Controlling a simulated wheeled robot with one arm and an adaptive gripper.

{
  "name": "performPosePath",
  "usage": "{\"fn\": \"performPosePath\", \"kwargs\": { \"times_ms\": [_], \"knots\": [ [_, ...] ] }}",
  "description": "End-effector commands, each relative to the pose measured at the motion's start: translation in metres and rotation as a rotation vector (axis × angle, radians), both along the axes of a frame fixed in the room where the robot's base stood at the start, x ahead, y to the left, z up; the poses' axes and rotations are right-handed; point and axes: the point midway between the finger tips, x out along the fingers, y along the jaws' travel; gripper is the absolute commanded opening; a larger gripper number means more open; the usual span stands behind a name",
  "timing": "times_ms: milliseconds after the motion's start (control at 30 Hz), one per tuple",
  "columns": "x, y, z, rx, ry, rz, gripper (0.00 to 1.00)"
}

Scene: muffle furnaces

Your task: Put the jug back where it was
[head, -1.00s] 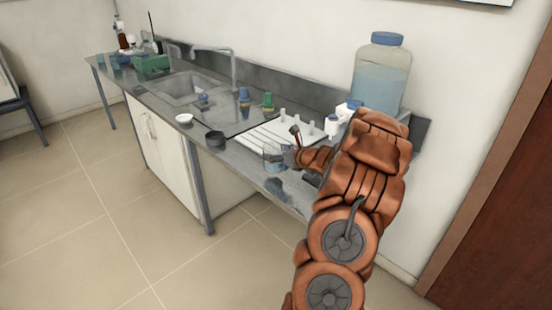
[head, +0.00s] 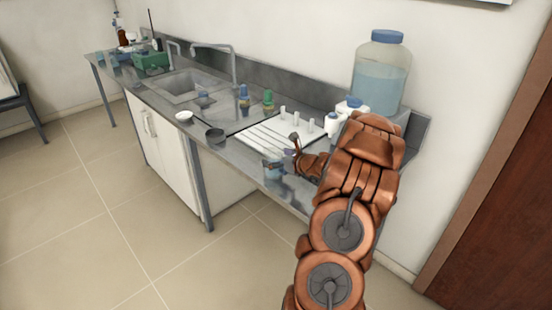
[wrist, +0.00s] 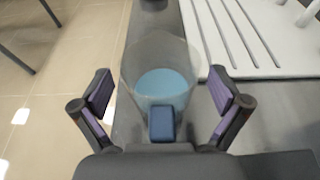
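The clear jug (wrist: 165,72) with blue liquid stands on the grey worktop near its front edge. It shows in the middle of the wrist view, upright, between my gripper's two fingers. My gripper (wrist: 162,95) is open, with a gap visible on each side of the jug. A small dark blue block (wrist: 162,124) shows at the jug's near side; I cannot tell if it is the handle. In the head view the jug (head: 273,168) is small and partly unclear beside my gripper (head: 296,152).
A white drying rack (head: 262,137) with pegs lies just behind the jug. A large blue-capped bottle (head: 381,80) and small white bottles (head: 332,124) stand at the back right. The floor in front is clear.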

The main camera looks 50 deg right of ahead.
Motion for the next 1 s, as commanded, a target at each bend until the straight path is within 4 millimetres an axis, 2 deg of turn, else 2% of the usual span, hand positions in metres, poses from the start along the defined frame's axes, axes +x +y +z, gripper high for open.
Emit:
{"fn": "performPosePath", "kwargs": {
  "times_ms": [400,567,1000],
  "knots": [
    [-0.002,0.000,0.004,0.000,0.000,-0.001,1.00],
    [-0.022,-0.001,0.008,0.002,-0.001,-0.005,1.00],
    [-0.095,0.002,0.032,-0.002,-0.002,-0.004,1.00]
  ]
}}
